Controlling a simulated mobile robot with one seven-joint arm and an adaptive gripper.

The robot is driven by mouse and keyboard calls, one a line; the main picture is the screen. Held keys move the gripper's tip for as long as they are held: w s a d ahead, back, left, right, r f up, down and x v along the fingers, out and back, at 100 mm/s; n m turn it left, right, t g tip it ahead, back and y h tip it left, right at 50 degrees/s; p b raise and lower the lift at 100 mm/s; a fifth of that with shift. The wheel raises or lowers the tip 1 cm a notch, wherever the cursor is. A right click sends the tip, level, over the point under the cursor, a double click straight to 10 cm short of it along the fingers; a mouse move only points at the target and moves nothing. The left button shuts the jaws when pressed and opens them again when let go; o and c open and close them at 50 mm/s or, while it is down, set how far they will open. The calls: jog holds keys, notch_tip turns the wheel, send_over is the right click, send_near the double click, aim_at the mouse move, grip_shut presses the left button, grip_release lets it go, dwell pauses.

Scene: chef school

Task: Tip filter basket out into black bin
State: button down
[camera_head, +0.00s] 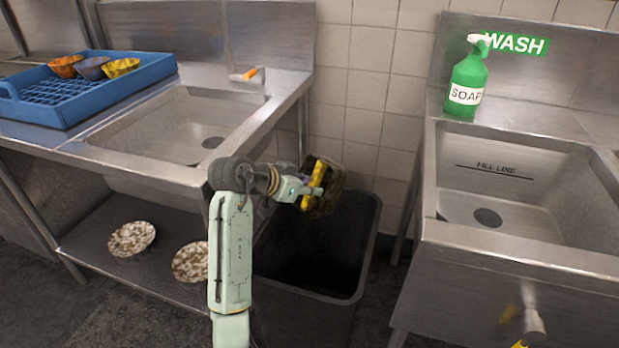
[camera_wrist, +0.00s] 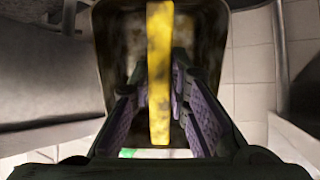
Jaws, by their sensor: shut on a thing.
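The filter basket (camera_head: 325,204) is a dark, grimy box with a yellow handle (camera_head: 316,178). It is above the back rim of the black bin (camera_head: 367,262), which stands between the two sinks. My gripper (camera_head: 306,187) is shut on the yellow handle. In the wrist view, my gripper (camera_wrist: 163,110) has its purple-padded fingers on either side of the yellow handle (camera_wrist: 160,70), with the basket (camera_wrist: 115,50) behind it. The basket looks tilted in the head view. I cannot tell whether anything is inside it. The visible bin interior is dark.
A left sink (camera_head: 180,125) and a right sink (camera_head: 510,195) flank the bin. A blue rack (camera_head: 95,95) with several bowls is on the left counter. A green soap bottle (camera_head: 466,80) stands behind the right sink. Two speckled plates (camera_head: 131,238) lie on the lower shelf.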

aim_at(318, 175)
jog(key=r+g+y+p, duration=0.1)
jog(key=p, duration=0.2)
jog(key=r+g+y+p, duration=0.1)
jog(key=g+y+p, duration=0.1)
jog(key=p, duration=0.1)
jog(key=shift+w+d+r, duration=0.15)
jog(key=shift+w+d, duration=0.05)
jog(key=g+y+p, duration=0.1)
jog(key=p, duration=0.1)
jog(key=g+y+p, duration=0.1)
jog(key=p, duration=0.1)
jog(key=shift+w+d+r, duration=0.15)
jog(key=shift+w+d, duration=0.05)
jog(key=shift+d, duration=0.15)
jog(key=shift+w+d+f+g+y+b, duration=0.1)
jog(key=shift+f+g+y+b, duration=0.1)
jog(key=shift+y, duration=0.15)
jog(key=shift+w+d+f+g+y+b, duration=0.1)
jog(key=shift+g+y+b, duration=0.1)
jog(key=shift+y, duration=0.15)
jog(key=shift+w+a+r+g+y, duration=0.1)
jog(key=shift+g+y, duration=0.4)
jog(key=shift+w+r+g+y, duration=0.1)
jog(key=shift+g+y, duration=0.3)
jog(key=shift+y, duration=0.1)
jog(key=shift+w+d+g+y, duration=0.1)
jog(key=shift+d+g+y, duration=0.3)
jog(key=shift+g, duration=0.1)
